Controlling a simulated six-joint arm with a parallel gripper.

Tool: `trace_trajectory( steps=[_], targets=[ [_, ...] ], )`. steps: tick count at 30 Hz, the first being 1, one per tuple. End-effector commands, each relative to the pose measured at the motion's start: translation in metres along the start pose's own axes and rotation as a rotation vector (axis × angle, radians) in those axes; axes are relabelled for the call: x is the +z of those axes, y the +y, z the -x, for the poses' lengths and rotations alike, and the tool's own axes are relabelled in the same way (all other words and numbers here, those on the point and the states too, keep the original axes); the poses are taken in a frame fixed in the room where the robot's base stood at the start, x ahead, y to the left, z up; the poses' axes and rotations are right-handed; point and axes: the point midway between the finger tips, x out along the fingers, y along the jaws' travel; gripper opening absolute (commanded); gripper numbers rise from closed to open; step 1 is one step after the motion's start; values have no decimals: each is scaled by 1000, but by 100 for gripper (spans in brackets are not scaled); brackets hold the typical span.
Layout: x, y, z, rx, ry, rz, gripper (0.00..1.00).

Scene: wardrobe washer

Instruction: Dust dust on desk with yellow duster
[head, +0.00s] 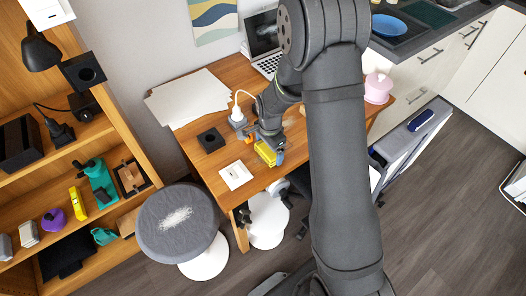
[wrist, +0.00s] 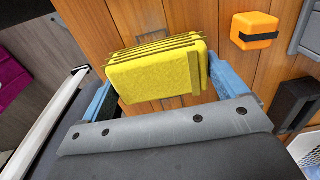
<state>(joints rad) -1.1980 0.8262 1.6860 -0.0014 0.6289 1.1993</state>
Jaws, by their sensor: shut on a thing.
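The yellow duster (head: 265,152) is a ribbed block between the jaws of my gripper (head: 271,155), over the wooden desk (head: 218,157). In the wrist view the duster (wrist: 155,75) sits between the two blue fingers of my gripper (wrist: 168,82), with the desk's wood grain (wrist: 140,20) behind it. My gripper is shut on it. I cannot tell whether the duster touches the desk top. I see no clear dust on the visible part of the desk; my arm hides part of it. A patch of white dust (head: 176,217) shows on the grey stool seat.
A black square box (head: 211,140), a white square item (head: 235,175), papers (head: 190,97) and a laptop (head: 265,62) are on the desk. An orange block (wrist: 255,30) is close to the right finger. The grey stool (head: 150,238) stands at the desk's front left, beside a shelf (head: 125,212).

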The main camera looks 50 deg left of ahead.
Motion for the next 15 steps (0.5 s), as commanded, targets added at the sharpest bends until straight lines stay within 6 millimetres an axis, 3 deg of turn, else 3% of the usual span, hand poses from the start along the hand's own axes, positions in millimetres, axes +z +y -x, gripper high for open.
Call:
trace_trajectory(
  steps=[15],
  targets=[
    [-48,0,1,1,0,-1,64]
  ],
)
